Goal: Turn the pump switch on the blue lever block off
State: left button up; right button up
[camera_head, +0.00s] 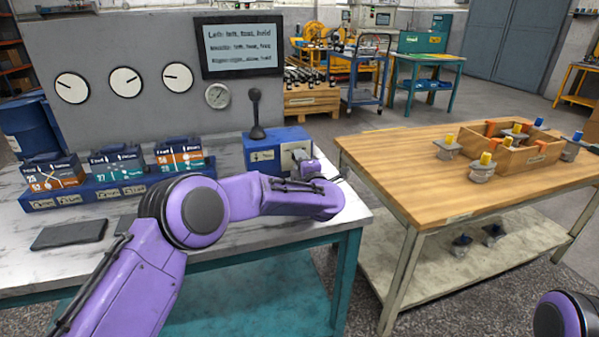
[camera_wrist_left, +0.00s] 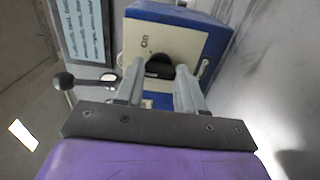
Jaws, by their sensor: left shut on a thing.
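The blue lever block (camera_head: 262,150) stands at the right end of the marble-topped bench, with a black ball-topped lever (camera_head: 255,118) upright on it. In the left wrist view the block (camera_wrist_left: 180,14) has a pale plate marked "On" and a dark pump switch (camera_wrist_left: 160,71). My left gripper (camera_wrist_left: 159,76) has one finger on each side of the switch and is shut on it. In the head view my left gripper (camera_head: 299,158) is at the block's right side, and the switch is hidden there. My right gripper is out of view.
Three labelled boxes stand on a blue rack (camera_head: 95,192) at the bench's left. A black tablet-like slab (camera_head: 69,234) lies in front. A grey panel with gauges stands behind. A wooden table (camera_head: 420,200) with a divided crate (camera_head: 515,155) stands to the right, across a gap.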

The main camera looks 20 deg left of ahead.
pick_arm(q)
jog(key=n+b, duration=0.2)
jog(key=f+n+b, duration=0.1)
jog(key=n+b, duration=0.2)
jog(key=shift+n+b, duration=0.3)
jog(key=n+b, duration=0.2)
jog(key=shift+b, duration=0.35)
jog(key=shift+d+r+n+b, duration=0.15)
jog(key=shift+n+b, duration=0.35)
jog(key=shift+n, duration=0.3)
jog(key=shift+s, duration=0.1)
jog(key=o, duration=1)
jog(key=shift+r, duration=0.15)
jog(key=shift+o, duration=0.2)
jog(key=shift+r, duration=0.1)
